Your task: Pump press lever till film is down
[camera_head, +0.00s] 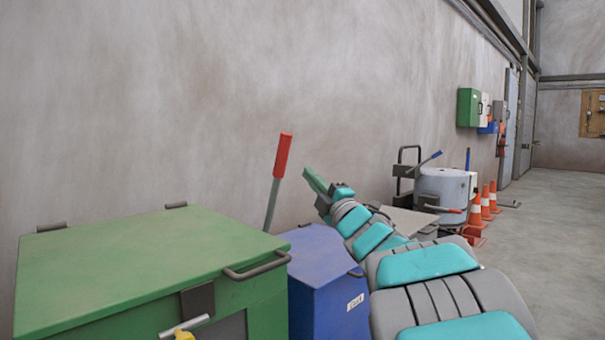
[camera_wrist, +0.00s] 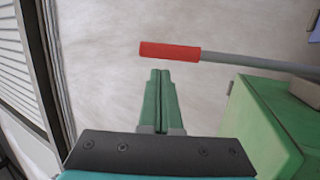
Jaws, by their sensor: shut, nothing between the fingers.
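The lever is a grey rod with a red grip (camera_head: 282,156), leaning slightly right as it rises between the green box and the blue box in the head view. In the wrist view the red grip (camera_wrist: 169,51) lies across the picture beyond my fingertips, its rod running off to the right. My gripper (camera_head: 310,176) is to the right of the red grip in the head view, green fingers together and empty. In the wrist view my gripper (camera_wrist: 160,72) points at the grip with a small gap in the picture; contact is not visible. No film is recognisable.
A green box (camera_head: 130,258) with a handle and a yellow-tipped latch stands at front left. A blue box (camera_head: 325,265) is beside it. A round grey drum (camera_head: 443,190) and orange cones (camera_head: 475,217) stand further right. Open floor (camera_head: 555,215) lies at right.

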